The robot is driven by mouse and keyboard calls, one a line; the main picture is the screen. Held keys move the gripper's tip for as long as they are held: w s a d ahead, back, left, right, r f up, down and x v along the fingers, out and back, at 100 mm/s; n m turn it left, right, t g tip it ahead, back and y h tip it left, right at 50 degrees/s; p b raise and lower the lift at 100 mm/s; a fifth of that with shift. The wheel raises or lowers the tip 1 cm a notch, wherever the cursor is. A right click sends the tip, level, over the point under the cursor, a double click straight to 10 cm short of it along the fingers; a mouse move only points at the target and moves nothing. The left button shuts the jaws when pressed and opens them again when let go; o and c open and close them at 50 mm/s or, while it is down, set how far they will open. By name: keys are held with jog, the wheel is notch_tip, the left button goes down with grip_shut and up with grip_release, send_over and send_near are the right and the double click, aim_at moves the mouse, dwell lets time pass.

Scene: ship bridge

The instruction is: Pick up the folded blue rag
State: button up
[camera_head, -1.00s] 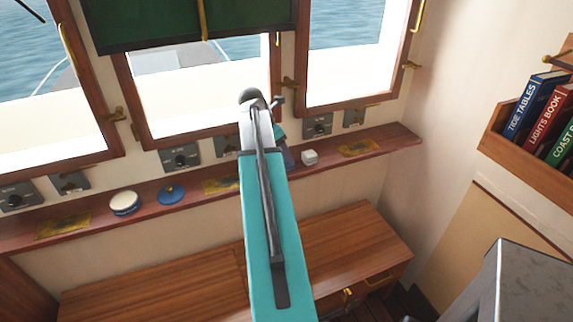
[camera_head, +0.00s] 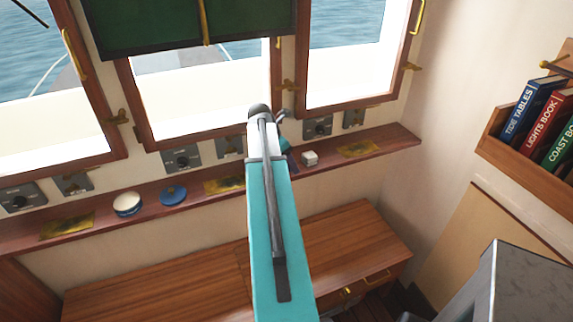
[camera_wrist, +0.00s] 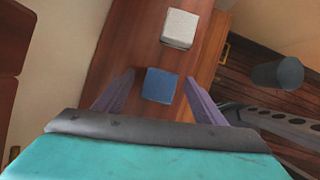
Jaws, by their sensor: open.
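The folded blue rag (camera_wrist: 160,85) shows in the wrist view as a small flat blue square on the reddish wooden shelf. My gripper (camera_wrist: 160,78) is open, with one purple finger on each side of the rag and a visible gap on both sides. I cannot tell how far the fingertips are above the shelf. In the head view my arm covers most of the gripper, and I cannot make out the rag clearly there.
A white block (camera_wrist: 180,28) sits close beyond the rag; it also shows in the head view (camera_head: 310,159). A round white-topped tin (camera_head: 127,204) and a blue round object (camera_head: 173,196) stand left on the shelf (camera_head: 400,140). Window frames and switch boxes are behind it.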

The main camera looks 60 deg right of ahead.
jog(key=shift+c, duration=0.3)
jog(key=c, duration=1.1)
jog(key=shift+c, duration=0.2)
jog(key=shift+r, duration=0.1)
jog(key=shift+r+b, duration=0.85)
jog(key=shift+r, duration=0.75)
jog(key=s+a+b, duration=0.2)
jog(key=a, duration=0.5)
jog(key=s+a+r+b, duration=0.1)
jog(key=s+a+b, duration=0.1)
jog(key=a, duration=0.6)
jog(key=shift+a+r+b, duration=0.25)
jog(key=shift+b, duration=0.05)
